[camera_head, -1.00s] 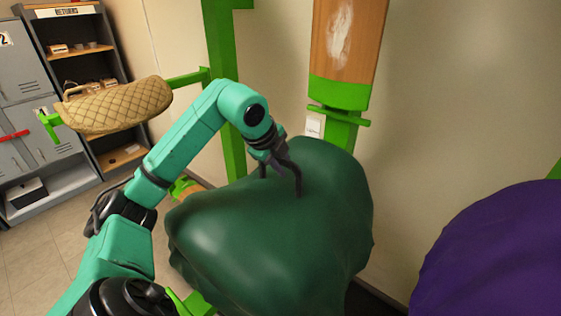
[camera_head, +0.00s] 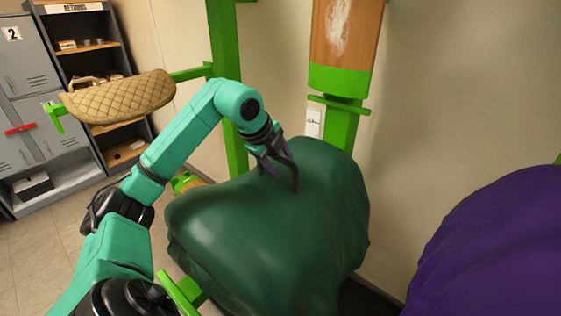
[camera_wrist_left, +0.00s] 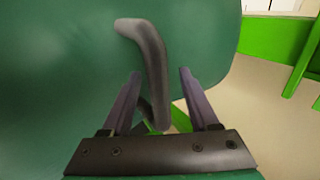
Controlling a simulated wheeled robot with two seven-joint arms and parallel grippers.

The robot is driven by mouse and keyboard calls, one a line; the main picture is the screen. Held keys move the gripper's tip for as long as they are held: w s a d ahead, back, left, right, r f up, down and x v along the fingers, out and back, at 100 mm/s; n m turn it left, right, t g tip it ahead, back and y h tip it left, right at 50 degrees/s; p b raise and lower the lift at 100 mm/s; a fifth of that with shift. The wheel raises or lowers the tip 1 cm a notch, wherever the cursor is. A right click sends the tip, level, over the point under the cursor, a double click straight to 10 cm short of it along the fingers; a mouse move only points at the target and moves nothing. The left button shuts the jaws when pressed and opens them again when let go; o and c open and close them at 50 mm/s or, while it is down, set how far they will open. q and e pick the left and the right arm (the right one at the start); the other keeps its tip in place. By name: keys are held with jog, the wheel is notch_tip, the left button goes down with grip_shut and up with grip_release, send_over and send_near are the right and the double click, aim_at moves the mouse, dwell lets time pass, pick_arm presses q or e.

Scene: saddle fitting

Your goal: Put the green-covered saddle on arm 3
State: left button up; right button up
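The green-covered saddle (camera_head: 250,240) fills the middle foreground of the head view and the background of the left wrist view (camera_wrist_left: 60,60). A dark curved handle (camera_wrist_left: 150,55) stands on the cover; in the head view it shows beside my gripper (camera_head: 292,172). My left gripper (camera_head: 277,168) is just over the top of the saddle. In the wrist view its two fingers (camera_wrist_left: 160,88) are apart, with the handle between them and gaps on both sides. I cannot tell whether a finger touches the cover. My right gripper is not in view. I see no number 3 on any arm.
A purple-covered shape (camera_head: 495,250) stands at the right. A tan quilted saddle (camera_head: 120,98) rests on a green arm at the left. A green post (camera_head: 228,90) and a wooden panel with green fittings (camera_head: 345,40) stand behind. Shelves (camera_head: 95,75) and grey lockers (camera_head: 25,80) are farther back.

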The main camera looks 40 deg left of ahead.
pick_arm(q)
jog(key=shift+d, duration=0.1)
jog(key=shift+f, duration=0.2)
jog(key=shift+s+r, duration=0.15)
jog(key=shift+r, duration=0.1)
jog(key=v, duration=1.4)
